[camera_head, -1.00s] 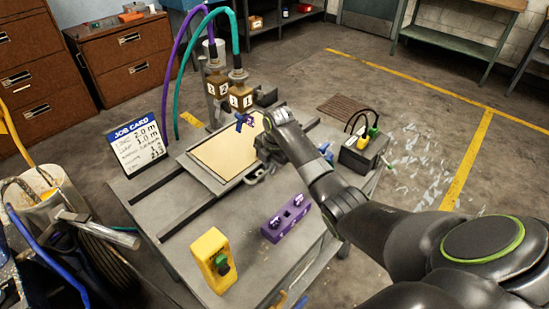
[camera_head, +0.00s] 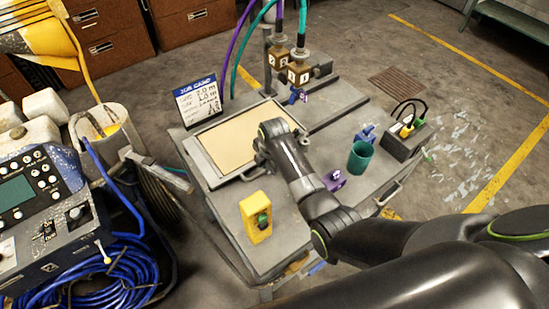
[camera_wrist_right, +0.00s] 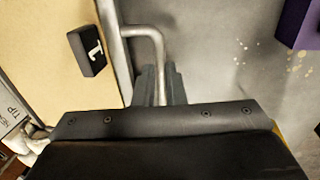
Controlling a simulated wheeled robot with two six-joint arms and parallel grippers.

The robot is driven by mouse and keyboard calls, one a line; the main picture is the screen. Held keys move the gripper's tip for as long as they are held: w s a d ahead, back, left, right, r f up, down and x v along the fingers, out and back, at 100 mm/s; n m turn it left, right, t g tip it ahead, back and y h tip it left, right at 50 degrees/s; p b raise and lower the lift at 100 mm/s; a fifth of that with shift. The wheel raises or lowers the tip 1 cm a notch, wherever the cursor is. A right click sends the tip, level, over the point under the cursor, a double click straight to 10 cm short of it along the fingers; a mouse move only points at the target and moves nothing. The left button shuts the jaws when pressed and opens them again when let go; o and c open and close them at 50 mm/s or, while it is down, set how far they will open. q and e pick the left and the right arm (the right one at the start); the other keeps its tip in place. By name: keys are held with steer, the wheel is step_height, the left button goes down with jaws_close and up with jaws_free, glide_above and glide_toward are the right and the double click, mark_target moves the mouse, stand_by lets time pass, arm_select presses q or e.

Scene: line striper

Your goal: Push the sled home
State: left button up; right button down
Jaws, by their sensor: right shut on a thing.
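The sled, a grey-framed tray with a tan panel (camera_head: 228,140), sits at the left end of the dark rails (camera_head: 338,116) on the grey cart, below the job card. The panel also shows in the right wrist view (camera_wrist_right: 50,70), with a black tag marked 1 (camera_wrist_right: 88,52) over it. My right gripper (camera_head: 260,160) is at the sled's near side, mostly hidden by my arm. In the right wrist view my gripper's fingers (camera_wrist_right: 158,84) are closed on the sled's metal handle (camera_wrist_right: 150,35). My left gripper is out of view.
Numbered nozzle blocks (camera_head: 292,68) with purple and teal hoses stand at the cart's back. The job card (camera_head: 198,97) stands behind the sled. A yellow block (camera_head: 256,218), purple block (camera_head: 335,180), teal cup (camera_head: 361,157) and connector box (camera_head: 405,140) are near my arm.

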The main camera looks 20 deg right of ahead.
steer(key=shift+s+a, duration=0.1)
steer(key=shift+a, duration=0.05)
steer(key=c, duration=1.5)
jaws_free()
steer(key=shift+a, duration=0.15)
steer(key=shift+r, duration=0.1)
steer(key=shift+r, duration=0.3)
steer(key=s+d+r+p, duration=0.1)
steer(key=s+r, duration=0.2)
steer(key=r, duration=1.3)
steer(key=shift+r, duration=0.2)
steer(key=shift+d, duration=0.1)
